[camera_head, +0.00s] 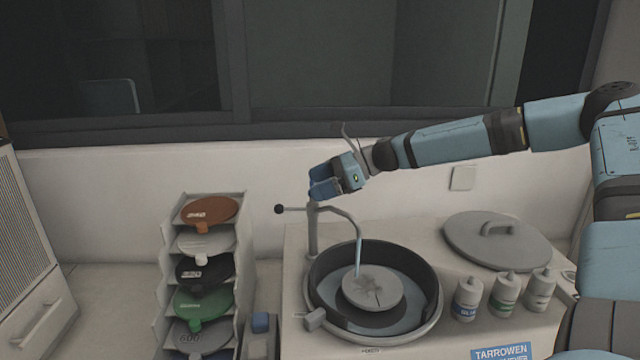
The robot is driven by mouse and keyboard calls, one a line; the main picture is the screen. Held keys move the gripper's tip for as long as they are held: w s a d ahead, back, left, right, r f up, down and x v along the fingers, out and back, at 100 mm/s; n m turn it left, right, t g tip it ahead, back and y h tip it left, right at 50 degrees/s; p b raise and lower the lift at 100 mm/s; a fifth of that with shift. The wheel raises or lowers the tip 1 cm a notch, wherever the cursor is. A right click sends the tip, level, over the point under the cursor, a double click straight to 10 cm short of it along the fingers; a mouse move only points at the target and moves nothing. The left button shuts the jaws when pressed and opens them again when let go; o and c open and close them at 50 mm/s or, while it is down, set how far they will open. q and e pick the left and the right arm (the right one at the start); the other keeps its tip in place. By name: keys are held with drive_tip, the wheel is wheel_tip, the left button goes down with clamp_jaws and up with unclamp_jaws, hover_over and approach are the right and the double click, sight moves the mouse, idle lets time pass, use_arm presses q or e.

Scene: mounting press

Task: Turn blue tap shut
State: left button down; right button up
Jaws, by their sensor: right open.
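The tap is a grey upright post (312,232) with a curved spout (350,222) at the back left of the round grinding bowl (318,313). A thin pale-blue stream (358,257) runs from the spout onto the grey disc (373,288) in the bowl. My left gripper is out of view.
A rack (246,225) of coloured discs stands left. A grey lid (495,247) lies right of the bowl, with several bottles (467,300) in front of it. A small blue-topped item (260,323) sits between rack and machine. The wall is close behind.

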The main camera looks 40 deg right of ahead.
drive_tip(key=shift+c, duration=0.4)
drive_tip(key=c, duration=0.8)
drive_tip(key=shift+c, duration=0.2)
